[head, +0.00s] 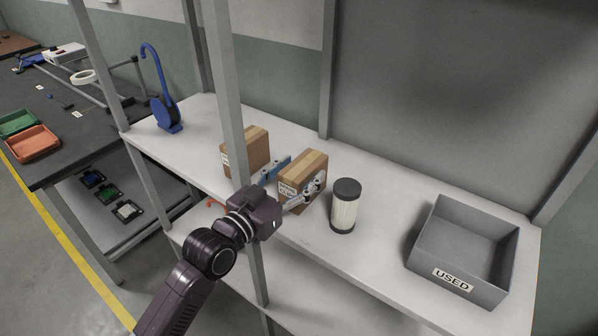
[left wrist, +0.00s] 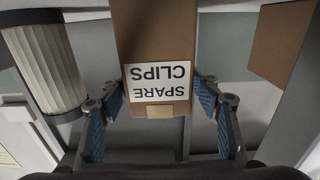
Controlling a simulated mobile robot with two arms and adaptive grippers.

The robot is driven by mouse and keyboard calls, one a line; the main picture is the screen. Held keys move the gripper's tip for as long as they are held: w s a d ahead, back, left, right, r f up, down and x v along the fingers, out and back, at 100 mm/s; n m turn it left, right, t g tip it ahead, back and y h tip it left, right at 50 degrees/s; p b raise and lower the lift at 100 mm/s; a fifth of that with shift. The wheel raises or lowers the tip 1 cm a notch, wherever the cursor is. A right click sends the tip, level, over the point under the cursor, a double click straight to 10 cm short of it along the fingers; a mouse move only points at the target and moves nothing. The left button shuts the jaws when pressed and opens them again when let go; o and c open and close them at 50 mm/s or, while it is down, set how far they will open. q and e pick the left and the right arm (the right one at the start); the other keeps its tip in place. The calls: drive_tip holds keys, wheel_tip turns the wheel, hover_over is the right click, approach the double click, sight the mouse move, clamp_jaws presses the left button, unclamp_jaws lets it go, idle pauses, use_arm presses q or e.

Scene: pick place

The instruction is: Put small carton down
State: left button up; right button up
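The small carton (head: 302,172) is brown with a tape strip on top and a white label. It appears to stand upright on the pale shelf. In the left wrist view the carton (left wrist: 157,40) fills the upper middle, its "SPARE CLIPS" label upside down. My left gripper (head: 291,180) has one finger on each side of the carton. The blue inner pads show, and the fingers look open, with a gap on the carton's left side in the head view. The fingers also show in the left wrist view (left wrist: 160,98). My right gripper is not in view.
A second carton (head: 252,146) stands behind left on the shelf (head: 375,222). A dark-capped white filter cylinder (head: 344,208) stands close to the right. A grey "USED" bin (head: 424,256) is further right. A grey upright post (head: 227,95) rises close to my left arm.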

use_arm(q)
drive_tip(key=shift+r, duration=0.15)
drive_tip(key=b+v, duration=0.1)
drive_tip(key=v, duration=1.1)
